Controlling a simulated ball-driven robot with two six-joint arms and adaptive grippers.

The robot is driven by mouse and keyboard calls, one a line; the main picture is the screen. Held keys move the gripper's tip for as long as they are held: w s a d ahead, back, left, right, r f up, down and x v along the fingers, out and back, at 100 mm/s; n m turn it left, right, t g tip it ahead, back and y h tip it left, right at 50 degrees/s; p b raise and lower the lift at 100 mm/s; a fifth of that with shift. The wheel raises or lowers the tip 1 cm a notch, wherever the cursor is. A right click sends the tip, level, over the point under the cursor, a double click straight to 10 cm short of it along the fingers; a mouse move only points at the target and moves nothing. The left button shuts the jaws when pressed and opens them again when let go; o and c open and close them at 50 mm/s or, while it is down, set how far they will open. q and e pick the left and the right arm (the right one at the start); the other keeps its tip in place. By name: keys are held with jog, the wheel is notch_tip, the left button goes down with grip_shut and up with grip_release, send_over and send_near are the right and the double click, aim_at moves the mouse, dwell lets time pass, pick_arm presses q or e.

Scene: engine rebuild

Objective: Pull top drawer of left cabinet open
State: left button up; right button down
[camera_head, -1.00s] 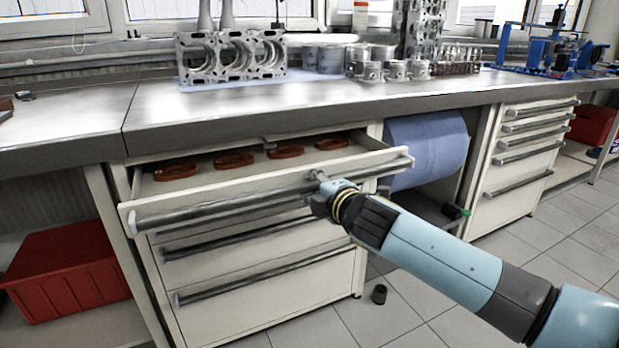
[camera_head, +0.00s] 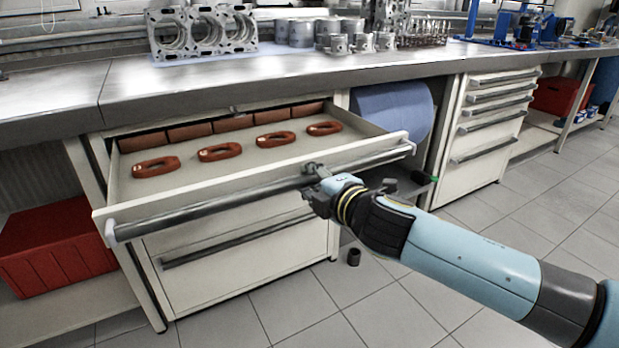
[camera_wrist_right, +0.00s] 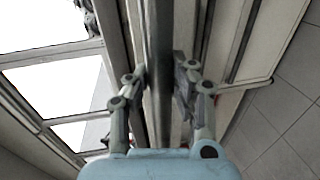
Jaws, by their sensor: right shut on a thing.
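The top drawer (camera_head: 240,178) of the left cabinet (camera_head: 235,265) stands pulled well out from under the workbench. Several red-brown oval parts lie on its floor, and a row of red-brown blocks stands along its back. My right gripper (camera_head: 314,177) is shut on the drawer's long grey bar handle (camera_head: 215,206), right of its middle. In the right wrist view the handle (camera_wrist_right: 158,60) runs between the two fingers of the gripper (camera_wrist_right: 163,85). The lower drawers of this cabinet are closed. My left gripper is not in view.
The workbench (camera_head: 290,82) carries an engine block (camera_head: 203,32) and several metal parts. A red crate (camera_head: 60,250) is at the left, a blue roll (camera_head: 392,108) right of the drawer. The right cabinet (camera_head: 488,135) is closed.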

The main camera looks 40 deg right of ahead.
jog(key=c, duration=1.1)
grip_release()
jog(key=v, duration=1.2)
jog(key=shift+r, duration=0.1)
